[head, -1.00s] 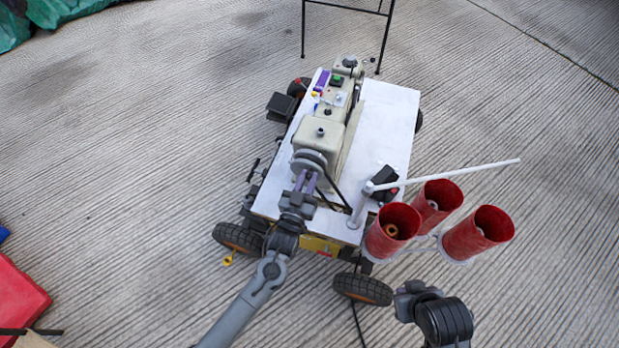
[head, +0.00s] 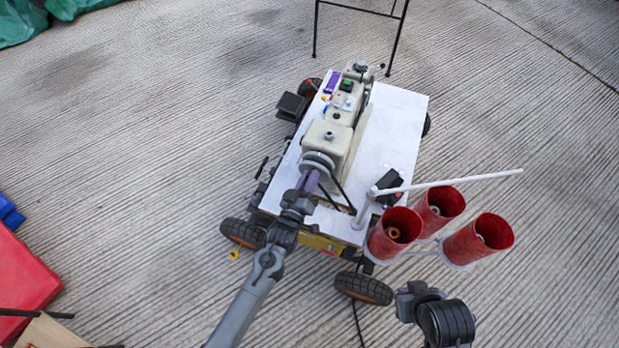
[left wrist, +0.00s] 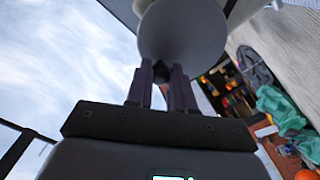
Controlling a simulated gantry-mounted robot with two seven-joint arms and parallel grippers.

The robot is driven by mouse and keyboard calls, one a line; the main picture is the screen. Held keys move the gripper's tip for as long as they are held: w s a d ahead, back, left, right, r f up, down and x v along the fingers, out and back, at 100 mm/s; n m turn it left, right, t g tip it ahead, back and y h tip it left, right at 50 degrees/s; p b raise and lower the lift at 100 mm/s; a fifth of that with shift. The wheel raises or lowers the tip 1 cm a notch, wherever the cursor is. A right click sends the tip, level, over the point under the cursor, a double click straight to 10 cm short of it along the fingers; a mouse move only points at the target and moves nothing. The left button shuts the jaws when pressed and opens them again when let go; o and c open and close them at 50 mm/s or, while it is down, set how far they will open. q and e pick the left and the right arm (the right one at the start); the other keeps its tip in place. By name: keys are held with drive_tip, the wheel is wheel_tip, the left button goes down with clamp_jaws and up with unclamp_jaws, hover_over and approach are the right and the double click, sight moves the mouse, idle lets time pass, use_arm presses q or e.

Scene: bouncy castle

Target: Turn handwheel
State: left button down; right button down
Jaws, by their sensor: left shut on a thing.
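The handwheel (head: 317,161) is a round grey disc on the near end of a beige sewing machine (head: 326,142). My left gripper (head: 311,176) reaches it from the near side, and its purple fingers are shut on it. In the left wrist view, the handwheel (left wrist: 182,32) is a large grey disc just beyond the fingertips of my left gripper (left wrist: 164,72). The exact contact is partly hidden by the fingers and the disc. Of my right arm only dark links show at the lower right of the head view; I cannot make out its gripper.
The machine stands on a white-topped wheeled cart (head: 393,125). Red tubes (head: 477,241) and a white rod (head: 455,181) stick out at its near right corner. A black-legged stand (head: 393,45) is behind. A red block (head: 22,280) lies left.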

idle(0.3)
use_arm(q)
drive_tip(key=c, duration=1)
unclamp_jaws()
drive_tip(key=p+v, duration=0.3)
drive_tip(key=v, duration=0.7)
drive_tip(key=shift+s+a, duration=0.15)
drive_tip(key=shift+s, duration=0.25)
